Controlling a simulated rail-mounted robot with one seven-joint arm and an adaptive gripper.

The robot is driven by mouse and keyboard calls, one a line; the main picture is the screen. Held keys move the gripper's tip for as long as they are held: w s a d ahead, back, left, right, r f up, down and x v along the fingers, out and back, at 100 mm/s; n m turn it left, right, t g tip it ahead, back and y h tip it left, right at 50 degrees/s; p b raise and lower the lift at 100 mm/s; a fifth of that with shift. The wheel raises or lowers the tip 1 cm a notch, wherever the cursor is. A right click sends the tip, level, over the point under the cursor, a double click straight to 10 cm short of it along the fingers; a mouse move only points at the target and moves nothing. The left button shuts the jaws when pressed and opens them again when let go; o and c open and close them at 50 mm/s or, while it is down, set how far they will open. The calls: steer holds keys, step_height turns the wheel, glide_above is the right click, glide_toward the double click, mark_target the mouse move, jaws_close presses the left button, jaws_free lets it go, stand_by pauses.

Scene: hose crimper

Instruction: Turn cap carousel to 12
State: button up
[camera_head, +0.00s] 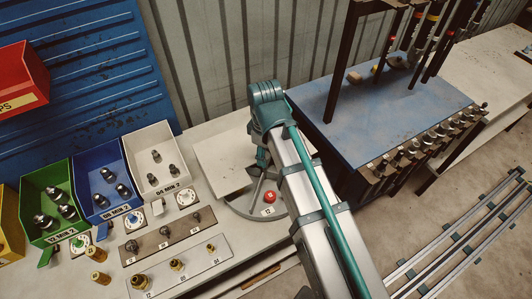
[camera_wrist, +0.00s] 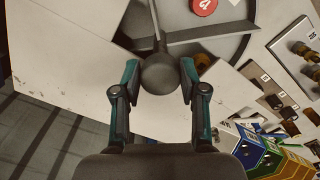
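The cap carousel (camera_head: 240,207) is a round grey disc with spokes, on the pale bench beside my arm. A red round piece (camera_head: 270,197) lies on it near a label reading 12 (camera_head: 267,211). In the wrist view the grey disc (camera_wrist: 220,48) fills the top, with the red piece (camera_wrist: 203,6) at the edge. A dark ball knob (camera_wrist: 160,74) on a thin rod lies between the fingers of my gripper (camera_wrist: 160,82). The fingers flank the knob closely; I cannot tell whether they touch it. In the head view my arm hides part of the carousel and my fingertips.
Green (camera_head: 48,190), blue (camera_head: 103,180) and white (camera_head: 155,160) bins of fittings stand left of the carousel. Two strips (camera_head: 160,238) with fittings lie in front of the bins. A blue-topped bench (camera_head: 390,115) with dark posts stands to the right.

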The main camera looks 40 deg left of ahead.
steer(key=o, duration=0.4)
steer(key=shift+c, duration=0.2)
steer(key=shift+r, duration=0.1)
step_height(320, 180, up, 12)
stand_by(0.4)
steer(key=shift+s, duration=0.1)
